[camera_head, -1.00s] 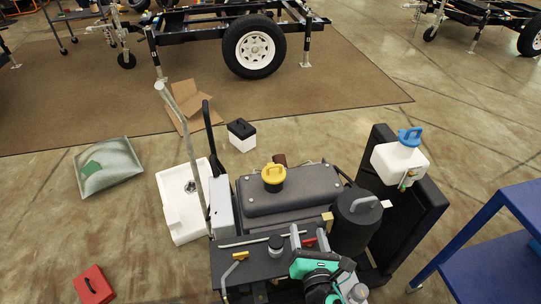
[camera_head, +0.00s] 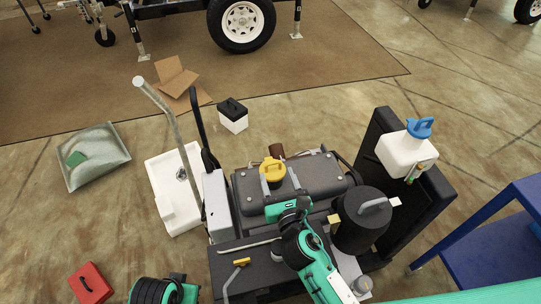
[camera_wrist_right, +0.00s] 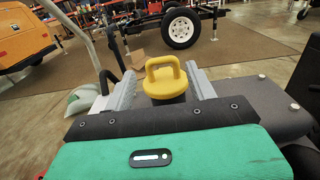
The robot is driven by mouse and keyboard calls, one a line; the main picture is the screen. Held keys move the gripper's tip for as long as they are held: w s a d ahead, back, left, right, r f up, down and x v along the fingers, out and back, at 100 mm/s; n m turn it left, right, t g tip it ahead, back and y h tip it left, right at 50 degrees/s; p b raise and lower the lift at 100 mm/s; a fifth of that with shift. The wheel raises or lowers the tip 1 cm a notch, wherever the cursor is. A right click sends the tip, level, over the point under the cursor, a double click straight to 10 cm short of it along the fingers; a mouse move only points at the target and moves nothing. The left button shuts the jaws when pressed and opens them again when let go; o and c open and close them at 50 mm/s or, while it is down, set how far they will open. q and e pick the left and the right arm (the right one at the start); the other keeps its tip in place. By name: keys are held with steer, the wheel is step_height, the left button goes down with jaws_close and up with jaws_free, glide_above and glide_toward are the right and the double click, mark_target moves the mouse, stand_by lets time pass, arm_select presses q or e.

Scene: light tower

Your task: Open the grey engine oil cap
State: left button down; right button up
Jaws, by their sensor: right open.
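A yellow cap with a loop handle (camera_head: 272,170) stands upright on top of the dark grey engine body (camera_head: 325,178). A larger dark grey lid with a handle (camera_head: 374,206) sits on a dark cylinder to its right. My right gripper (camera_head: 280,182) reaches in over the engine just in front of the yellow cap. In the right wrist view its two grey fingers are apart, with the yellow cap (camera_wrist_right: 165,80) between them and gaps at both sides. The cap looks not gripped. My left arm shows at the bottom edge; its fingers are out of view.
A white jug with a blue cap (camera_head: 405,150) stands on a black panel at the right. A slanted metal pole (camera_head: 170,120) and a white basin (camera_head: 163,200) are at the left. A blue shelf (camera_head: 490,250) is at the lower right. A red box (camera_head: 90,284) lies on the floor.

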steer(key=w, duration=0.2)
steer(key=w+a, duration=0.1)
steer(key=w, duration=0.4)
steer(key=shift+w+a, duration=0.15)
steer(key=shift+a, duration=0.1)
steer(key=c, duration=1.2)
